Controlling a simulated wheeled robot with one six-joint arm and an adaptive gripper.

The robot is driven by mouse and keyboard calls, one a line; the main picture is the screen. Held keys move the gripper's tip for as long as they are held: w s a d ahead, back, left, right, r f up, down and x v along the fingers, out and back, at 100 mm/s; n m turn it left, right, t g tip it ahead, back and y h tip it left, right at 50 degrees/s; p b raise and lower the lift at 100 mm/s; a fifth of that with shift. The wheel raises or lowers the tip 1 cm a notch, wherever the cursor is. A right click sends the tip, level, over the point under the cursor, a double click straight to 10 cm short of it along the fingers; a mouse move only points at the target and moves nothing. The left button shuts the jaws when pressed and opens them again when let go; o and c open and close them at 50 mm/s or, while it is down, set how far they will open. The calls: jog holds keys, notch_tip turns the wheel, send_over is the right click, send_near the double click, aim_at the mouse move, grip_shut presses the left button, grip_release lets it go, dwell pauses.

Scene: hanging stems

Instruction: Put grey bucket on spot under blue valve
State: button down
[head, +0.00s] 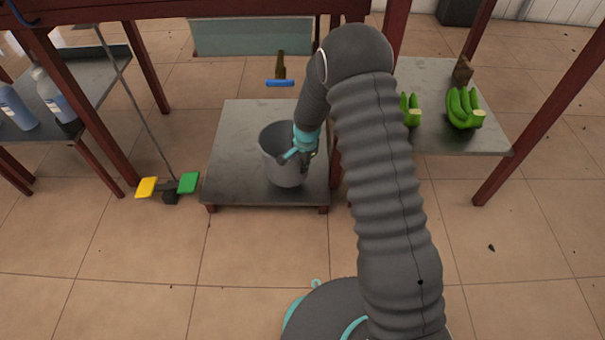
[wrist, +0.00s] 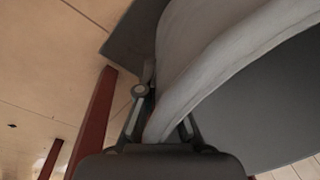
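The grey bucket (head: 275,155) is upright at the right part of a low grey platform (head: 232,140); I cannot tell whether its base touches the platform. My gripper (head: 303,155) is at the bucket's right side, at the rim. In the wrist view, the bucket wall (wrist: 205,60) runs between the fingers of my gripper (wrist: 163,100), which close on it from both sides; part of one finger is hidden by the rim. The blue valve (head: 280,83) shows as a blue bar behind the platform, with a dark stem above. No marked spot is visible.
A yellow pad (head: 146,187) and a green pad (head: 188,182) stand left of the platform, near a thin rod. Green bananas (head: 464,108) lie on a right table (head: 440,135). Bottles (head: 52,95) stand at left. Red posts flank the platform; the front floor is clear.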

aim_at(302, 179)
jog(key=shift+f, duration=2)
jog(key=shift+f+b, duration=0.2)
jog(key=shift+b, duration=0.15)
jog(key=c, duration=1.3)
grip_release()
